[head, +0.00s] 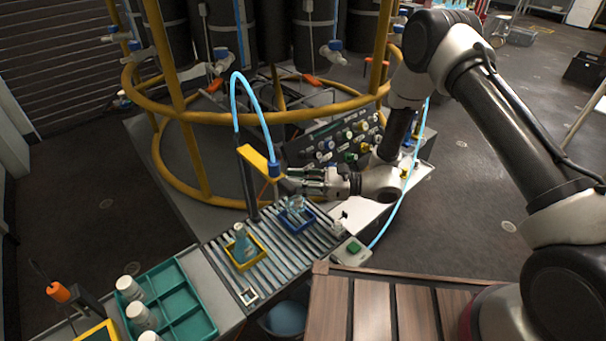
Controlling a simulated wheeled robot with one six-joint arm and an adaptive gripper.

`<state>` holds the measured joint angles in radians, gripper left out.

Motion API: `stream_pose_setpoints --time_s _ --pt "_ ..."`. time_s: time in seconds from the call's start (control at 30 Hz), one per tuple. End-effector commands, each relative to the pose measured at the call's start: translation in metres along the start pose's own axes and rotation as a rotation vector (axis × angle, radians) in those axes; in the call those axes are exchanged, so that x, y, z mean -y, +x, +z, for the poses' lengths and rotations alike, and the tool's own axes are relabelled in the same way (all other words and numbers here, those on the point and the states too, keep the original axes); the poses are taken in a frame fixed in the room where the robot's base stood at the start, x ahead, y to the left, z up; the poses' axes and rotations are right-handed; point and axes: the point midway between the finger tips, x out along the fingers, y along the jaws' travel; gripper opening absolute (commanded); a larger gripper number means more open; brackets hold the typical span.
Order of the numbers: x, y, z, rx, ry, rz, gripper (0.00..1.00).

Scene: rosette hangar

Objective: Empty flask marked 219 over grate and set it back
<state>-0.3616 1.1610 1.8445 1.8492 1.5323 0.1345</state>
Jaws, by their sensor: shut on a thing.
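My gripper (297,187) reaches in from the right over the slatted grate (275,256). It is shut at the top of a clear flask (296,208), whose neck is partly hidden by the fingers. This flask is at the blue square frame (313,226); I cannot tell whether it rests there or hangs just above. A second flask (241,243), with bluish contents, stands upright in the yellow square frame (255,262) to the lower left. No number can be read on either flask.
A yellow-topped post (258,160) with a blue hose stands right by my gripper. A knobbed panel (345,135) is behind. A green-button box (352,249) sits at the right. A teal tray (178,302) with white-capped jars lies at lower left.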

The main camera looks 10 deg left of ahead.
Motion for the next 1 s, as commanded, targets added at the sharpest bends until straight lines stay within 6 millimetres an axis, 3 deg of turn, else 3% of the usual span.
stream_pose_setpoints --time_s 0.17,1.0 --pt "0.000 0.000 -0.019 0.000 0.001 -0.001 0.00" --pt "0.001 -0.002 -0.024 0.001 -0.001 -0.002 0.00"
